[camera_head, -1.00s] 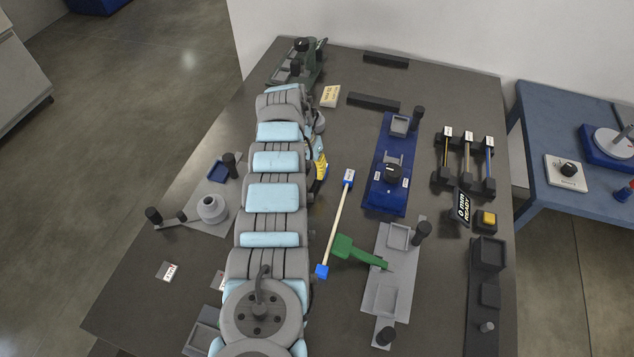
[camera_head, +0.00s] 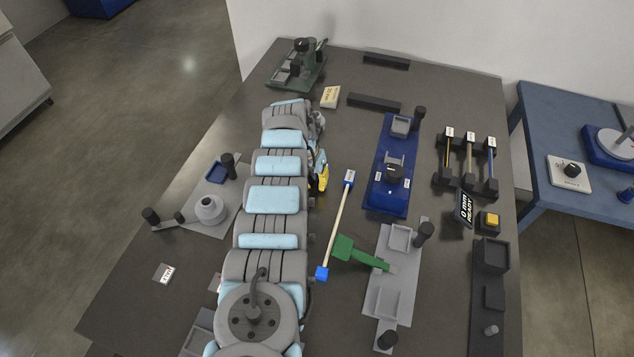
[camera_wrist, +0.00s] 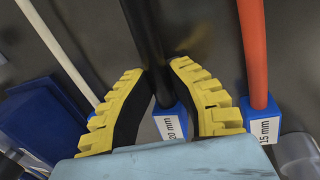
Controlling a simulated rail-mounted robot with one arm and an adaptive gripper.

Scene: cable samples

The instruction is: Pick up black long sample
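The black long sample (camera_wrist: 147,30) is a thin black rod in the wrist view, with a blue end block (camera_wrist: 171,124) whose label is partly hidden. My gripper's yellow-backed fingers (camera_wrist: 158,76) converge on both sides of the rod near that block and appear shut on it. The rod looks about level with its neighbours, so I cannot tell whether it is lifted. In the head view only a bit of my gripper (camera_head: 322,178) shows past my arm, and the black sample is hidden there.
A cream rod with blue ends (camera_head: 335,232) lies right of my arm. An orange rod (camera_wrist: 253,50) labelled 15 mm lies close beside the black one. A blue fixture (camera_head: 378,198), a grey fixture (camera_head: 408,285) and a green tool (camera_head: 358,253) stand farther right.

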